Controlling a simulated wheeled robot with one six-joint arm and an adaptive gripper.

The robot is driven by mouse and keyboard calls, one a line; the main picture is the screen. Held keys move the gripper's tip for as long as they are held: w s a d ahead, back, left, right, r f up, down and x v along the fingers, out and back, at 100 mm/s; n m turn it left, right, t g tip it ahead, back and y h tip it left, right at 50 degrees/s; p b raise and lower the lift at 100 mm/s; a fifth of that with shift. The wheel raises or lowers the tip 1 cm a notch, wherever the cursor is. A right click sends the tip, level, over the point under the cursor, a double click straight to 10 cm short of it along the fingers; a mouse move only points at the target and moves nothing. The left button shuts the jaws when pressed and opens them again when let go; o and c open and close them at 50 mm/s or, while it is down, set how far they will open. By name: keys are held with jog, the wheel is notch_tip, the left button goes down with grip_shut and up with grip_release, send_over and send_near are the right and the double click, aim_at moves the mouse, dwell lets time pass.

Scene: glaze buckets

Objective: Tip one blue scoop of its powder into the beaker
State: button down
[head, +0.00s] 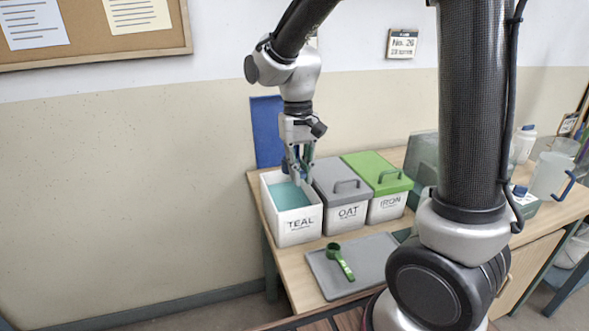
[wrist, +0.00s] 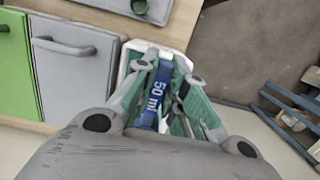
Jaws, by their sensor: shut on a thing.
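My gripper (head: 298,168) points down over the open white bucket labelled TEAL (head: 297,226), its fingertips at or just inside the far part of the opening. Teal powder (head: 289,196) fills the bucket below the rim. In the wrist view my gripper (wrist: 157,92) is shut on the blue scoop's handle (wrist: 157,88), marked 50 ml. The scoop's bowl is hidden, so I cannot tell whether it holds powder. A clear jug-like vessel (head: 549,176) with a blue handle stands at the far right; I cannot tell whether it is the beaker.
Lidded buckets OAT (head: 347,216) and IRON (head: 386,208) stand right of TEAL. A green scoop (head: 340,262) lies on the grey tray (head: 324,278) in front. A blue panel (head: 267,130) leans on the wall behind. My arm column hides part of the table.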

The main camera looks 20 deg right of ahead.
jog(key=shift+s+r+g, duration=0.3)
jog(key=shift+r+g, duration=0.05)
jog(key=shift+g, duration=0.05)
jog(key=shift+w+f, duration=0.75)
jog(key=shift+f, duration=1.55)
jog(key=shift+w+f, duration=0.7)
jog(key=shift+f, duration=1.6)
jog(key=shift+w+f, duration=0.75)
jog(key=shift+f, duration=1.55)
jog(key=shift+w+f, duration=0.2)
jog(key=shift+w, duration=0.7)
jog(key=shift+w+f, duration=0.15)
jog(key=shift+w, duration=0.7)
jog(key=shift+w+r+t, duration=0.1)
jog(key=shift+r+t, duration=0.05)
jog(key=shift+t, duration=0.35)
jog(key=shift+r, duration=0.55)
jog(key=shift+g, duration=0.5)
jog(key=shift+s+r, duration=0.25)
jog(key=shift+r, duration=1)
jog(key=shift+s+r, duration=0.3)
jog(key=shift+r, duration=0.95)
jog(key=shift+s+r, duration=0.25)
jog(key=shift+r, duration=1)
jog(key=shift+s+r+t, duration=0.55)
jog(key=shift+s+r, duration=0.5)
jog(key=shift+s, duration=0.25)
jog(key=shift+s+r+t, duration=0.55)
jog(key=shift+s+r, duration=0.45)
jog(key=shift+s, duration=0.25)
